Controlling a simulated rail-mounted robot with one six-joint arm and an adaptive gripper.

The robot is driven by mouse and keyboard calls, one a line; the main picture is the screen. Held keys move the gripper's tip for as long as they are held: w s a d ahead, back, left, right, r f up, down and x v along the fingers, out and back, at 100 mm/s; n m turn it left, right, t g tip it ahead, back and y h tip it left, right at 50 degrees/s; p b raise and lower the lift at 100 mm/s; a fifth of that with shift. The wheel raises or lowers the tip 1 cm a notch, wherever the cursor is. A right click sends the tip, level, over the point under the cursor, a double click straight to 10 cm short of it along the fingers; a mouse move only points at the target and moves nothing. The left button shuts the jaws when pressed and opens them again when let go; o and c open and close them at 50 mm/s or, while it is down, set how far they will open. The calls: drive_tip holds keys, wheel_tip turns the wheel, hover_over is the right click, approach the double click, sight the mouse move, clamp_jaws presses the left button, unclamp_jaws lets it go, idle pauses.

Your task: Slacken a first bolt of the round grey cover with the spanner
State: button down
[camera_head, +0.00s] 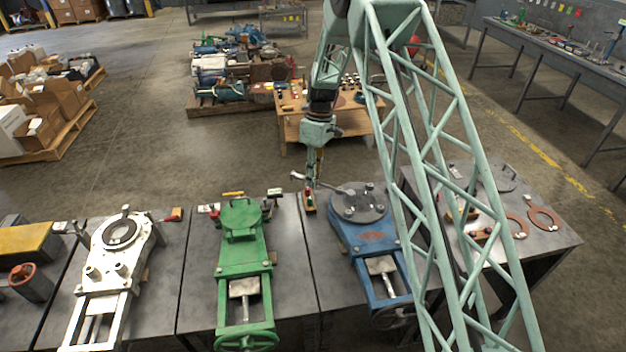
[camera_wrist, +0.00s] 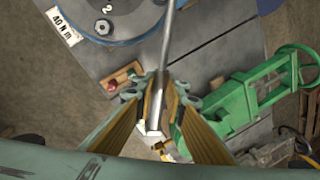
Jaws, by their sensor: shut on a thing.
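The round grey cover (camera_head: 358,205) lies on the blue valve body (camera_head: 368,240), with bolts around its rim. Part of it shows at the top of the wrist view, with a bolt (camera_wrist: 103,27) near a mark "2". My gripper (camera_head: 311,180) is shut on the silver spanner (camera_wrist: 168,45), to the left of the cover and above the bench. One spanner end (camera_head: 297,175) sticks out left of my gripper; the shaft runs right towards the cover. The spanner's far end is cut off in the wrist view, so I cannot tell whether it touches a bolt.
A green valve (camera_head: 240,250) and a white valve (camera_head: 110,260) stand on benches to the left. A small wooden block with a red part (camera_wrist: 118,82) lies below my gripper. A "40 N m" label (camera_wrist: 63,27) lies by the cover. Reddish rings (camera_head: 543,218) lie at right.

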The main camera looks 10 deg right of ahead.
drive_tip(key=shift+f, duration=0.1)
drive_tip(key=shift+f+b, duration=1.35)
drive_tip(key=shift+f, duration=1.5)
drive_tip(key=shift+f+b, duration=0.7)
drive_tip(key=shift+f, duration=0.5)
idle(1.4)
drive_tip(key=shift+s+a+n+b, duration=0.15)
drive_tip(key=shift+s+a+n, duration=0.25)
drive_tip(key=shift+s+n, duration=0.25)
drive_tip(key=shift+s+a+n+b, duration=0.15)
drive_tip(key=shift+s+a+n, duration=0.25)
drive_tip(key=shift+s+n, duration=0.2)
idle(1.2)
